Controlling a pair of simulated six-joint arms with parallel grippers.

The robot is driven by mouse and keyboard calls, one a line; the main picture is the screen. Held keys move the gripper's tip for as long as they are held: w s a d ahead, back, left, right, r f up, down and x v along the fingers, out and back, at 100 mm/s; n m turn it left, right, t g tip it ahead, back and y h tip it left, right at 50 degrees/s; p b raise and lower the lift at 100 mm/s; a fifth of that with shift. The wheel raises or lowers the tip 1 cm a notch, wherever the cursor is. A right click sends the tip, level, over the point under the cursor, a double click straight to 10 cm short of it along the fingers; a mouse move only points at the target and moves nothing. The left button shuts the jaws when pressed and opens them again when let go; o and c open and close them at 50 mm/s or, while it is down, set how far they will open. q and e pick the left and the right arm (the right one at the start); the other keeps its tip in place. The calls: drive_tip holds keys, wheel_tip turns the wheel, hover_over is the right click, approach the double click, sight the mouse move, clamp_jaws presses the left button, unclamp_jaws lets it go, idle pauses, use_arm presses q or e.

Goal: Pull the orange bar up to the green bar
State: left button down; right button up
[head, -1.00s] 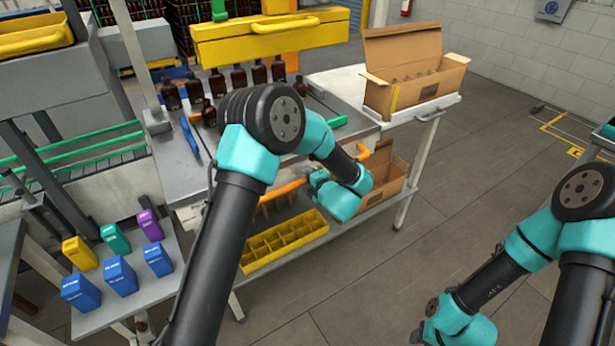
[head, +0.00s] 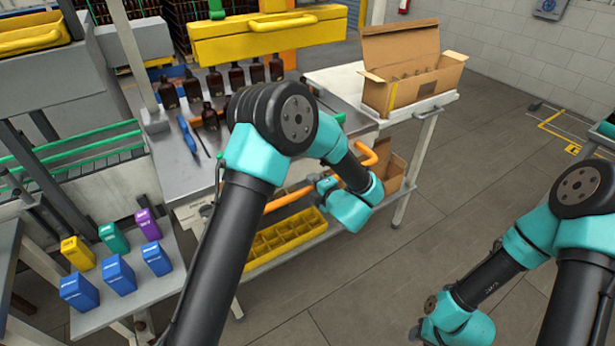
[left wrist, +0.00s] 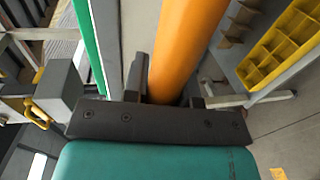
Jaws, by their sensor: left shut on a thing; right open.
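The orange bar (head: 287,199) runs along the front of the bottle workbench and bends at its right end, partly behind my left arm. In the left wrist view the orange bar (left wrist: 190,40) passes between the fingers of my left gripper (left wrist: 172,92), which is shut on it. The left gripper (head: 322,184) also shows small in the head view. A short piece of the green bar (head: 341,118) shows at the bench edge, above and apart from the orange bar. The green bar (left wrist: 86,40) also shows left of the orange bar in the wrist view. My right gripper (head: 420,334) is low, far from both bars.
Amber bottles (head: 237,78) stand on the bench under a yellow housing (head: 270,37). A yellow divided crate (head: 262,262) sits on the lower shelf. An open cardboard box (head: 415,93) stands on the right side table. Coloured boxes (head: 120,275) stand at left.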

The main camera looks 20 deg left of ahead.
use_arm(q)
drive_tip(key=f+v, duration=0.3)
drive_tip(key=v, duration=1.4)
drive_tip(key=shift+s+d, duration=0.25)
drive_tip(key=shift+d, duration=0.15)
drive_tip(key=shift+f, duration=0.1)
drive_tip(key=c, duration=0.9)
unclamp_jaws()
